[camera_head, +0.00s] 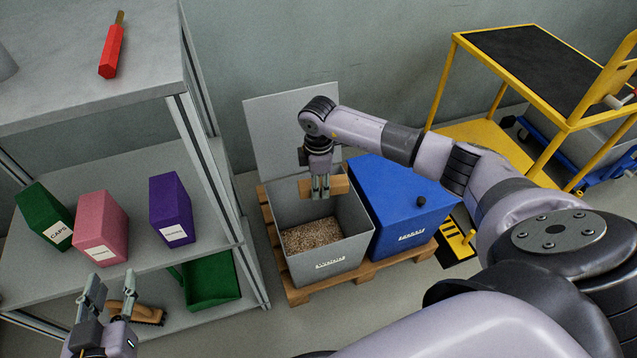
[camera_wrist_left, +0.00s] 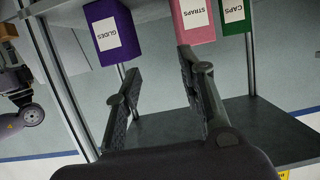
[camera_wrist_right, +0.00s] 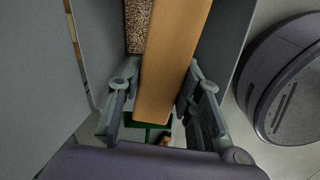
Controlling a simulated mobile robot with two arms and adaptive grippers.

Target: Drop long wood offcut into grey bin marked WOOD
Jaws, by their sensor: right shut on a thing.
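The long wood offcut (camera_head: 338,185) is a light brown block, held level by my right gripper (camera_head: 320,194) above the open grey bin (camera_head: 328,268). It also shows in the right wrist view (camera_wrist_right: 172,70), between the two fingers of the right gripper (camera_wrist_right: 160,112). The bin's grey lid (camera_head: 290,125) stands raised at the back, and wood shavings (camera_head: 312,234) lie inside. The label on the bin's front is too small to read. My left gripper (camera_head: 107,298) is open and empty in front of the shelf; its spread fingers show in the left wrist view (camera_wrist_left: 162,88).
A blue lidded bin (camera_head: 400,208) stands right of the grey one on the same wooden pallet (camera_head: 300,293). The shelf at left holds green (camera_head: 45,217), pink (camera_head: 101,227) and purple (camera_head: 171,209) boxes, with a brush (camera_head: 145,313) and green dustpan (camera_head: 210,285) below. A yellow cart (camera_head: 483,135) stands at right.

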